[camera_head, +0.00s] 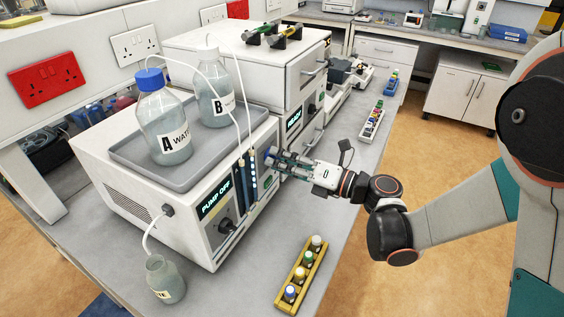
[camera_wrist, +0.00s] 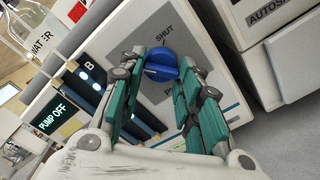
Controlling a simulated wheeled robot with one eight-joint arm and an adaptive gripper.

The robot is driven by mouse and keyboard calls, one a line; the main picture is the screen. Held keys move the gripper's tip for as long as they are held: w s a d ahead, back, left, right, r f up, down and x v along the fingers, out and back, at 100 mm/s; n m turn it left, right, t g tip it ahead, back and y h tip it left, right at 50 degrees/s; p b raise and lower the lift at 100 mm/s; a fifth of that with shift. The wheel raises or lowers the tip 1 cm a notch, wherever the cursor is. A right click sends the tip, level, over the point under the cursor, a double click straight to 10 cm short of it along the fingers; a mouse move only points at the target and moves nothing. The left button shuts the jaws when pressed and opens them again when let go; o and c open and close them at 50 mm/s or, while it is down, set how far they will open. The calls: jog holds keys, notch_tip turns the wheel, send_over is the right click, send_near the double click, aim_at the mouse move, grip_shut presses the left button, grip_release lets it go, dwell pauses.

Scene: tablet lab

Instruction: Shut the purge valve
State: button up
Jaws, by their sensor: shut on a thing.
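The purge valve is a blue round knob (camera_wrist: 160,64) with a raised ridge, on a grey patch of the pump's front panel. The word SHUT is printed beside it in the wrist view. I cannot tell exactly which mark the knob points to. My gripper (camera_head: 276,161) reaches the pump (camera_head: 150,195) from the right in the head view. Its two green-padded fingers stand on either side of the knob and are shut on it. The fingers hide part of the panel and its other markings. The pump display reads PUMP OFF (camera_head: 215,201).
Bottle A (camera_head: 163,115) and bottle B (camera_head: 216,90) stand in a grey tray on the pump. A small waste bottle (camera_head: 166,279) stands in front at the left. A yellow vial rack (camera_head: 301,277) lies on the bench near its edge. The autosampler (camera_head: 290,85) adjoins the pump.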

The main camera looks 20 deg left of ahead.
jog(key=m+b, duration=0.2)
jog(key=m, duration=0.7)
jog(key=shift+r, duration=0.1)
jog(key=m+b, duration=0.1)
jog(key=m, duration=0.3)
jog(key=shift+r, duration=0.1)
jog(key=shift+m, duration=1.8)
jog(key=o, duration=1)
jog(key=shift+o, duration=0.2)
jog(key=shift+r, duration=0.1)
jog(key=shift+d, duration=0.1)
